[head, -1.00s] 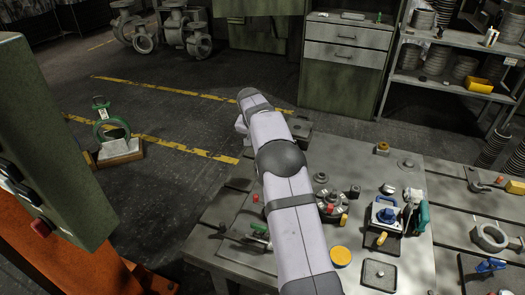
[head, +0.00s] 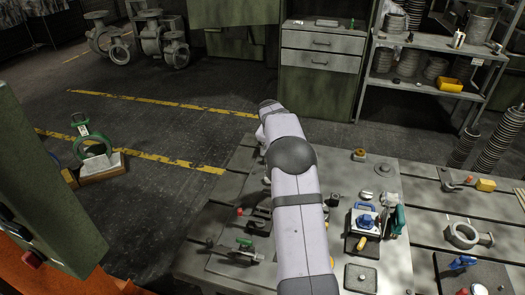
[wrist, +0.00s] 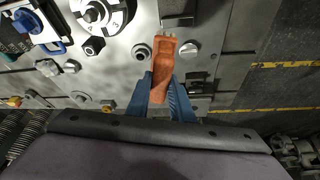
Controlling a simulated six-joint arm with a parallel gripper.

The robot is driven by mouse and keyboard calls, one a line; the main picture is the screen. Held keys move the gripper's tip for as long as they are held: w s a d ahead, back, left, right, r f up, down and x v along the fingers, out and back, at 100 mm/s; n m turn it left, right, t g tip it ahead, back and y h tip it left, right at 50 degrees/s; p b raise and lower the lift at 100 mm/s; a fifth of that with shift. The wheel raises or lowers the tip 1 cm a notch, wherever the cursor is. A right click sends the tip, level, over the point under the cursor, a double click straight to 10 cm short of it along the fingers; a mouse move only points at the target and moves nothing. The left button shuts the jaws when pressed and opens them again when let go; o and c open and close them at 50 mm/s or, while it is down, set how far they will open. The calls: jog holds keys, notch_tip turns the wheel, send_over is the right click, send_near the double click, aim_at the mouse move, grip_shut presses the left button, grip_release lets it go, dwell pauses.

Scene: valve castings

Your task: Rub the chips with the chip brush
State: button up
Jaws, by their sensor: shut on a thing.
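In the wrist view, my gripper (wrist: 160,85) has its blue fingers shut on an orange tool (wrist: 163,62), which looks like the chip brush. Its narrow pale end, perhaps bristles, points away from my gripper over the grey metal table. I cannot tell whether this end touches the table. I cannot make out any chips in either view. In the head view, my arm hides my gripper and the brush.
A round fixture (wrist: 100,14) lies left of the brush in the wrist view. Bare floor with yellow lines lies beyond the table.

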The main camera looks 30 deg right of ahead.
jog(key=shift+s+a+f+n+p, duration=0.3)
jog(key=shift+s+a, duration=0.1)
jog(key=shift+s, duration=0.1)
jog(key=shift+s+a+f+n+p, duration=0.15)
jog(key=shift+s+a+f+n, duration=0.05)
jog(key=shift+s+a+n, duration=0.2)
jog(key=w+a+n+t+y, duration=0.1)
jog(key=a+n+y, duration=0.6)
jog(key=n, duration=1.2)
jog(key=shift+w+a+f+n, duration=0.3)
jog(key=shift+w+a+f, duration=0.1)
jog(key=shift+a, duration=0.2)
